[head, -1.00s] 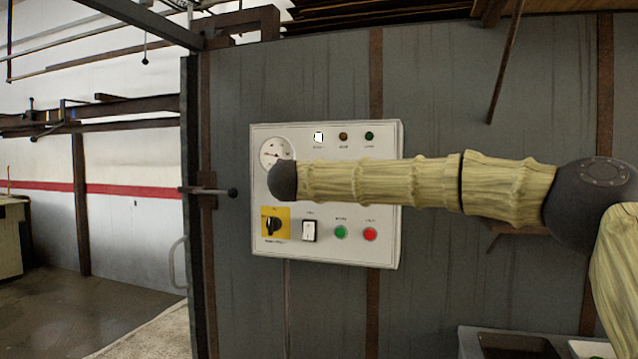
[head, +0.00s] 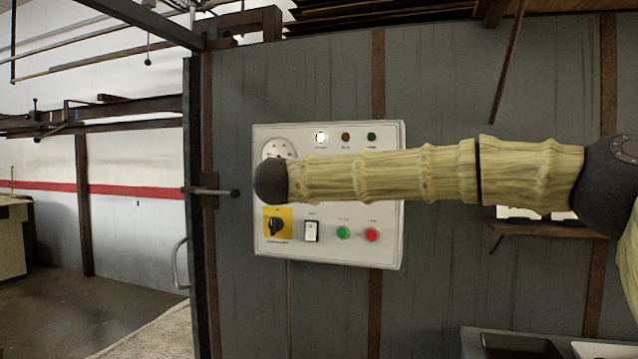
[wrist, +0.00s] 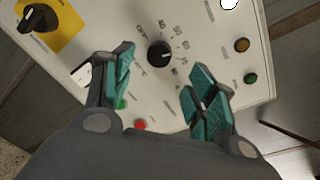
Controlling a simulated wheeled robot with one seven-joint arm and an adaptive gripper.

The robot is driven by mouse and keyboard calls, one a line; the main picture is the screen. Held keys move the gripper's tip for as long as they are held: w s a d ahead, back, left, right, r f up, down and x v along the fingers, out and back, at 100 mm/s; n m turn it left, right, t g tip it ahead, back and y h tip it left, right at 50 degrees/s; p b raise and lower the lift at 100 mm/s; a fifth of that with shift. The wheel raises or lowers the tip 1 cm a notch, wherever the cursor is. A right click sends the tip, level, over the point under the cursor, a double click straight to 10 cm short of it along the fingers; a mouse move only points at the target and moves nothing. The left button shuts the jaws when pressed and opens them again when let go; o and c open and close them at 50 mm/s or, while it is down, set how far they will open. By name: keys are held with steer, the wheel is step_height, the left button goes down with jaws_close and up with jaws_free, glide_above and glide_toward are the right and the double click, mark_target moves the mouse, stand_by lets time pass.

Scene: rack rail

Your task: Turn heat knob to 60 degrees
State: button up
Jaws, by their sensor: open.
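The heat knob (wrist: 159,54) is a round black dial on the white control panel (wrist: 190,30), with a ring of printed numbers around it. A small pale mark shows on its upper right edge; the exact reading is too small to tell. My gripper (wrist: 163,70) is open, its teal-padded fingers spread, one to the lower left of the knob and one to the lower right in the wrist view. The knob lies in line with the gap; neither finger visibly touches it. In the head view, my arm hides the knob and gripper in front of the panel (head: 330,255).
A yellow-backed rotary switch (head: 277,223), white rocker (head: 312,231), green button (head: 343,233) and red button (head: 372,235) sit low on the panel. Lamps (head: 345,137) line its top, the white one lit. A lever (head: 215,191) juts from the wall at left.

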steer(key=shift+v, duration=2.5)
